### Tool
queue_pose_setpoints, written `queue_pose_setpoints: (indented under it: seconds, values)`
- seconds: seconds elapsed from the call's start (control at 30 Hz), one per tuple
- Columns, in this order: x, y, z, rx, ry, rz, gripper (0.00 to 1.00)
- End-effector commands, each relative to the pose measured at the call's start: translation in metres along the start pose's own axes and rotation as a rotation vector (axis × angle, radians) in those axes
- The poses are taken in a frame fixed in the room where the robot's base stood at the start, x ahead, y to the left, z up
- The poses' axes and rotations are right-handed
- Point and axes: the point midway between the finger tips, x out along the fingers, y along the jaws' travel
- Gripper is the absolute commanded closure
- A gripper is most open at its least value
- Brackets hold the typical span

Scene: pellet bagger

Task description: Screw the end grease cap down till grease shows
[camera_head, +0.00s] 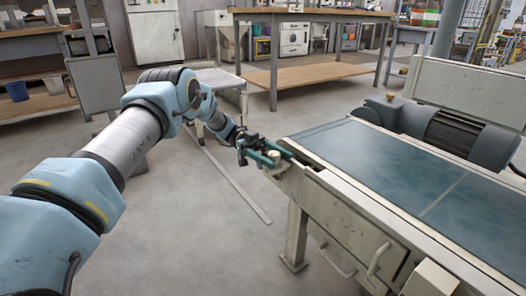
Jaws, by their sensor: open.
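My gripper (268,153) is at the near-left end corner of the conveyor (350,205). Its green fingers are open and point right, toward the conveyor end. A small pale cap (274,156), which looks like the end grease cap, shows at the fingertips. The fingers appear to be on either side of it, but I cannot tell whether they touch it. The cap is small and partly covered by the fingers. No grease can be made out at this size.
The conveyor's dark green belt (400,165) stretches to the right, with a grey motor (455,135) behind it. A conveyor leg (296,235) stands below the end. A wooden workbench (310,73) is at the back.

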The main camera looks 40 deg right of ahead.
Motion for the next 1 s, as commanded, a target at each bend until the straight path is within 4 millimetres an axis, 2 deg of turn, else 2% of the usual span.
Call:
queue_pose_setpoints:
  seconds: [0.17, 0.47, 0.63, 1.0]
  values:
    - [-0.029, 0.001, 0.002, 0.005, 0.002, -0.006, 0.29]
    - [-0.059, 0.001, 0.004, 0.006, 0.0, -0.007, 0.29]
    - [-0.061, -0.002, 0.009, 0.003, 0.007, 0.009, 0.29]
    - [-0.078, -0.001, 0.004, 0.002, 0.002, 0.003, 0.29]
